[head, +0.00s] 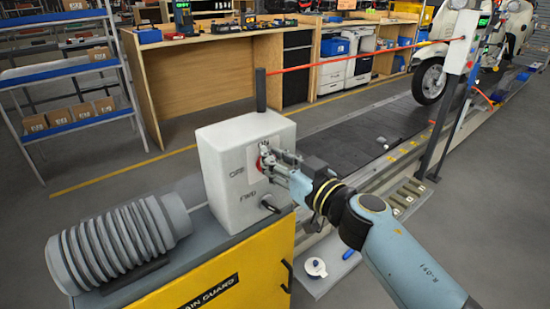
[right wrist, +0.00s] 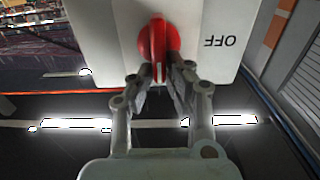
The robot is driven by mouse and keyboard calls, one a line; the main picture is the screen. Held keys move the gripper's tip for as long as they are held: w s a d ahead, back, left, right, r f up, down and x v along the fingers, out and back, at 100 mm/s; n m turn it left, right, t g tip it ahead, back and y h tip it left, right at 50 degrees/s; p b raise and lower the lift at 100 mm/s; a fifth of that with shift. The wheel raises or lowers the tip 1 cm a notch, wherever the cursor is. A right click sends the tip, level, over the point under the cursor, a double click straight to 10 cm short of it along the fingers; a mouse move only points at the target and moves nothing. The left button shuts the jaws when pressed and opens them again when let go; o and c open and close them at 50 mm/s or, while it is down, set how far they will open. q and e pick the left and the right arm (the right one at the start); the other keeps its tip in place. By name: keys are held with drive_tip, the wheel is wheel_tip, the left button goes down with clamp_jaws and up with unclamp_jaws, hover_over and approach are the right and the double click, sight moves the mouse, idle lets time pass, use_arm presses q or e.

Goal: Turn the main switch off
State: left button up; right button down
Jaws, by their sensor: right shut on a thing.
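The main switch is a red rotary knob (right wrist: 156,38) on the face of a pale grey box (head: 222,150). In the right wrist view its ridge runs up and down, and the upside-down OFF label (right wrist: 220,41) is to its right. In the head view OFF is left of the knob, which is mostly hidden by the fingers. My right gripper (head: 270,161) is at the box face, its fingers closed on the knob; its fingertips also show in the right wrist view (right wrist: 160,74). My left gripper is not in view.
A black lever (head: 269,204) by the FWD label sits below the switch. A grey ribbed motor (head: 115,243) lies left of the box, above a yellow guard (head: 225,275). The slat conveyor (head: 370,130) runs behind my right arm, with a scooter (head: 430,80) farther along.

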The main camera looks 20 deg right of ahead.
sight(253, 167)
drive_tip(key=shift+n, duration=0.3)
drive_tip(key=n, duration=0.2)
drive_tip(key=a+n+p, duration=0.1)
drive_tip(key=n, duration=0.2)
drive_tip(key=n+p, duration=0.1)
drive_tip(key=n, duration=0.1)
drive_tip(key=shift+s+a+f, duration=0.3)
drive_tip(key=n, duration=0.3)
drive_tip(key=f+n, duration=0.1)
drive_tip(key=n, duration=0.1)
drive_tip(key=shift+s+a, duration=0.1)
drive_tip(key=shift+a, duration=0.25)
drive_tip(key=n+b, duration=0.1)
drive_tip(key=n, duration=0.1)
drive_tip(key=f+n+b, duration=0.1)
drive_tip(key=n, duration=0.2)
drive_tip(key=shift+a+f, duration=0.1)
drive_tip(key=shift+a, duration=0.05)
drive_tip(key=shift+n, duration=0.3)
drive_tip(key=c, duration=1.3)
unclamp_jaws()
drive_tip(key=shift+c, duration=0.2)
drive_tip(key=shift+s, duration=0.1)
